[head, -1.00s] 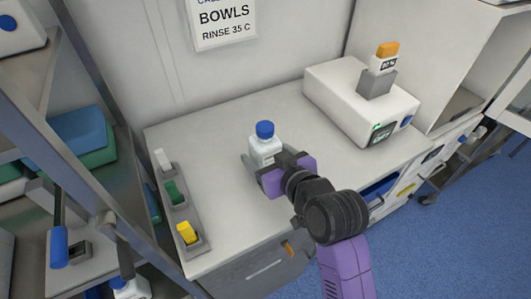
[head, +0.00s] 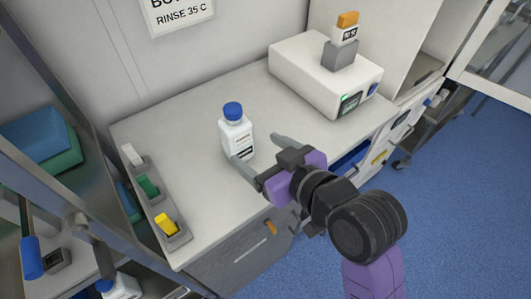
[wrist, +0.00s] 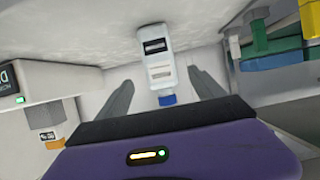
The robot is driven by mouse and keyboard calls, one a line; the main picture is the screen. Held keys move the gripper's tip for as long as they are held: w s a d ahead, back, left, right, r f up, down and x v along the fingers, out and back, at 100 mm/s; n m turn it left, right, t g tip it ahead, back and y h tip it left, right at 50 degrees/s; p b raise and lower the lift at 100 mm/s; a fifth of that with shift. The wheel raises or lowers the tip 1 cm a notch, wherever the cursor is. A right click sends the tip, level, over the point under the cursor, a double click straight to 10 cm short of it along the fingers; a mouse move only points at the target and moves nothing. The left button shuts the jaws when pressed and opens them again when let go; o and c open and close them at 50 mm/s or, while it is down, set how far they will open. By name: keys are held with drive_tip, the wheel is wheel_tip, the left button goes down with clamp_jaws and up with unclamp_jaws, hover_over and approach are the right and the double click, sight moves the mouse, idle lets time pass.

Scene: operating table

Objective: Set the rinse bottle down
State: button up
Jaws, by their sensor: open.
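The rinse bottle (head: 237,139), white with a blue cap and a printed label, stands upright on the pale counter (head: 210,195). My gripper (head: 256,150) is open in front of the bottle, with its two grey fingers apart. In the wrist view the bottle (wrist: 158,58) shows beyond and between the open fingers (wrist: 162,92), with a gap on each side. Nothing is held.
A holder (head: 173,236) with white, green and yellow blocks lies at the counter's left. Bare counter surrounds the bottle.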

drive_tip(key=shift+v, duration=0.9)
drive_tip(key=s+d+f+m+t+h, duration=0.2)
drive_tip(key=s+d+f+m+h, duration=0.2)
drive_tip(key=s+d+f, duration=0.8)
drive_tip(key=s+d+r+m+h, duration=0.1)
drive_tip(key=s+d+r, duration=0.1)
drive_tip(key=s, duration=0.7)
drive_tip(key=s+d+r+m+t+h, duration=0.1)
drive_tip(key=s+d, duration=0.3)
drive_tip(key=s, duration=0.5)
drive_tip(key=shift+s+r+m+t+h, duration=0.15)
drive_tip(key=shift+r+m+t+h, duration=0.2)
drive_tip(key=shift+r+h, duration=0.3)
drive_tip(key=shift+d, duration=0.1)
